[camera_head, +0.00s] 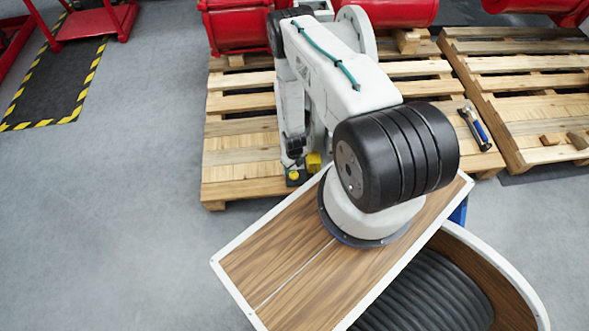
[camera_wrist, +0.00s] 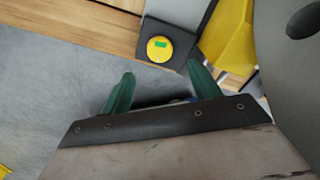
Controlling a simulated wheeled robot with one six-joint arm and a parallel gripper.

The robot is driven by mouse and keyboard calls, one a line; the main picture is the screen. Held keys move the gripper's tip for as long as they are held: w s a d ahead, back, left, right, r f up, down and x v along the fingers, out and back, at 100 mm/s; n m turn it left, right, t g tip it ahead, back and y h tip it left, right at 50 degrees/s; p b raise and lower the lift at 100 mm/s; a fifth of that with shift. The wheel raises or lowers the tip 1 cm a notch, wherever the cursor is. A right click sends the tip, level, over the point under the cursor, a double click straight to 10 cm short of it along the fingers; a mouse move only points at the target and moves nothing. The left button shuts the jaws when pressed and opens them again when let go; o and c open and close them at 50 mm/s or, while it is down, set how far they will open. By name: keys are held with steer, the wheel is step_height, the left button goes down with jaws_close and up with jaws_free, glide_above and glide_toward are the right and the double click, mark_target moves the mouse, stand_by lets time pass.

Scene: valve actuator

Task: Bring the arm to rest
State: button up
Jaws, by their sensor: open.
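My arm stands on the wood-topped base in the head view, folded over and reaching down toward a pallet. My gripper's two green fingers (camera_wrist: 162,88) show in the wrist view, spread apart with nothing seen between them. Beyond them is a dark box with a round yellow cap (camera_wrist: 159,48) bearing a small green mark. A larger yellow part (camera_wrist: 231,45) is beside it on the right. In the head view, the yellow cap (camera_head: 293,175) and a yellow block (camera_head: 313,162) show low beside my arm. My arm hides much of this spot, and I cannot make out the fingers there.
Wooden pallets (camera_head: 232,158) lie behind my base, carrying red equipment (camera_head: 400,12). A blue-and-black tool (camera_head: 475,128) lies on a pallet at the right. A black floor mat with yellow-striped edges (camera_head: 55,92) is at the left. The grey floor at the left is clear.

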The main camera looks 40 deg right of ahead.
steer(key=shift+r, duration=0.1)
stand_by(0.5)
steer(key=shift+s+a+n, duration=0.15)
steer(key=shift+s+n, duration=0.15)
steer(key=shift+n, duration=0.5)
steer(key=s+a+r+n+g+y, duration=0.1)
steer(key=s+a+r+n+g, duration=0.25)
steer(key=s+n, duration=0.3)
steer(key=w+a+r+n+g, duration=0.1)
steer(key=w+r+n, duration=0.2)
steer(key=r+n, duration=1.4)
steer(key=w+a+r+n+g, duration=0.1)
steer(key=w+a+r+n, duration=0.15)
steer(key=r, duration=2.85)
steer(key=s+a+r+n+t, duration=0.2)
steer(key=s+r, duration=0.4)
steer(key=r, duration=0.3)
steer(key=s+a+r+n+t, duration=0.2)
steer(key=s+a+r+n, duration=0.1)
steer(key=r, duration=0.7)
steer(key=s+a+r+n+t+h, duration=0.1)
steer(key=s+a+r+n+t, duration=0.1)
steer(key=s+r, duration=0.6)
steer(key=shift+s+a+r+n+t, duration=0.35)
steer(key=shift+a+r+n+t, duration=0.1)
steer(key=shift+r+n, duration=0.4)
